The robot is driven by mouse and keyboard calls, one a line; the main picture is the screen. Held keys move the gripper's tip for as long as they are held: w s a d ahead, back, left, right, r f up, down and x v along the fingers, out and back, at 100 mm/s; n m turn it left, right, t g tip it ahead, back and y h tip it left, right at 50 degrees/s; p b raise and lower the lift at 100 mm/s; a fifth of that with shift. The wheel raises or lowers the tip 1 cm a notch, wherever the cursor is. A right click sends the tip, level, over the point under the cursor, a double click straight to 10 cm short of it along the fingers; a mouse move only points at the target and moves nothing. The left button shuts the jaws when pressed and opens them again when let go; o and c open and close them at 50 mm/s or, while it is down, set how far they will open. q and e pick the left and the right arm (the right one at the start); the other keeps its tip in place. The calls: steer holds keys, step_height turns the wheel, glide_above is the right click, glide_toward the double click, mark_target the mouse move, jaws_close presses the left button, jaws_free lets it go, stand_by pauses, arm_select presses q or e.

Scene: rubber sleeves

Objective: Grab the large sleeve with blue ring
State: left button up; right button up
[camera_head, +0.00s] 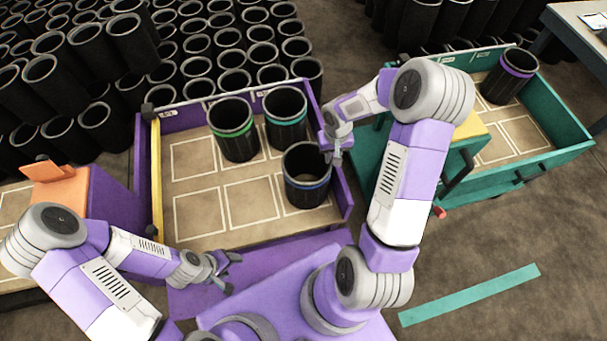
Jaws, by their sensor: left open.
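The large black sleeve with a blue ring (305,190) stands upright in the front right part of the purple-walled cart (190,215). My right gripper (331,158) is at the right side of this sleeve's rim. Its fingers are small in the view, and I cannot tell whether they are closed on the wall. My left gripper (231,273) is open and empty, in front of the cart and apart from the sleeves. A sleeve with a green ring (233,143) and a sleeve with a teal ring (286,131) stand behind the blue-ringed one.
A green cart (560,155) at the right holds a sleeve with a purple ring (505,85). Many plain black sleeves (185,75) stand behind and left of the purple cart. An orange piece (55,170) sits at the left. The cart's front left marked squares are empty.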

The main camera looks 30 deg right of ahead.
mark_target(329, 166)
steer(key=f+b, duration=0.1)
steer(key=f, duration=0.1)
steer(key=f+b, duration=0.1)
steer(key=f, duration=0.2)
steer(key=f+b, duration=0.1)
steer(key=f, duration=0.1)
steer(key=shift+w+f, duration=0.3)
steer(key=shift+f, duration=0.1)
jaws_close()
steer(key=shift+r, duration=0.1)
stand_by(1.0)
